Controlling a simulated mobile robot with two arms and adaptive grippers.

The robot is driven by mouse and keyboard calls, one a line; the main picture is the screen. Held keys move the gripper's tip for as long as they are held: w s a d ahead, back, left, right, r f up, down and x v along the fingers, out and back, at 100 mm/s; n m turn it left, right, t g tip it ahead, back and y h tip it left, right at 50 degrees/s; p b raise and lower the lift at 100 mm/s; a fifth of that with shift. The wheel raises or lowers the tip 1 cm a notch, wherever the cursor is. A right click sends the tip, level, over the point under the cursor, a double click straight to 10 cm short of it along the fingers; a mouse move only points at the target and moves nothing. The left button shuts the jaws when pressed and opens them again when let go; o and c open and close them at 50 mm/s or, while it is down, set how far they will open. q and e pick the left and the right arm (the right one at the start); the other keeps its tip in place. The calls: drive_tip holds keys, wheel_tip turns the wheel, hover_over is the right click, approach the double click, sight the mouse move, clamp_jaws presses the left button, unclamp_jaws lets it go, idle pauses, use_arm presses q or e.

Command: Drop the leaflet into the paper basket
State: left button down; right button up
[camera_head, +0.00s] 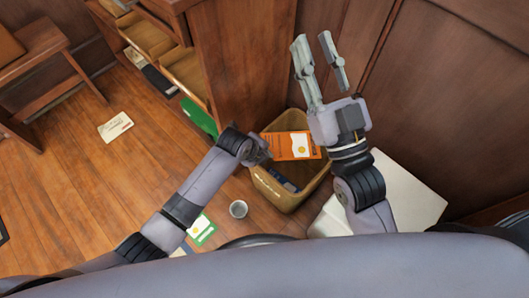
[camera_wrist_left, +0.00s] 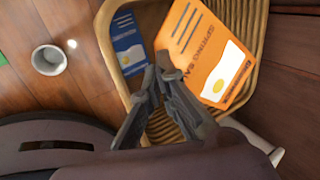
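The orange leaflet (camera_head: 285,147) is over the opening of the wicker paper basket (camera_head: 272,191). In the left wrist view the leaflet (camera_wrist_left: 205,55) has a white and yellow picture and overlaps the basket (camera_wrist_left: 112,68). My left gripper (camera_head: 263,150) is at the leaflet's left edge. In the left wrist view its fingertips (camera_wrist_left: 158,68) come together at the leaflet's near corner and appear shut on it. My right gripper (camera_head: 313,42) is open and empty, beyond the basket near the wood panel.
A blue item (camera_head: 283,181) lies inside the basket. A metal cup (camera_head: 238,209) and a green-edged leaflet (camera_head: 202,231) are on the floor to its left. A white block (camera_head: 412,196) stands at right. A bookcase (camera_head: 240,60) is behind. Open floor lies left.

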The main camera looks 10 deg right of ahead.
use_arm(q)
drive_tip(key=c, duration=2.3)
unclamp_jaws()
drive_tip(key=o, duration=0.6)
drive_tip(key=v, duration=1.2)
drive_tip(key=shift+s+a, duration=0.1)
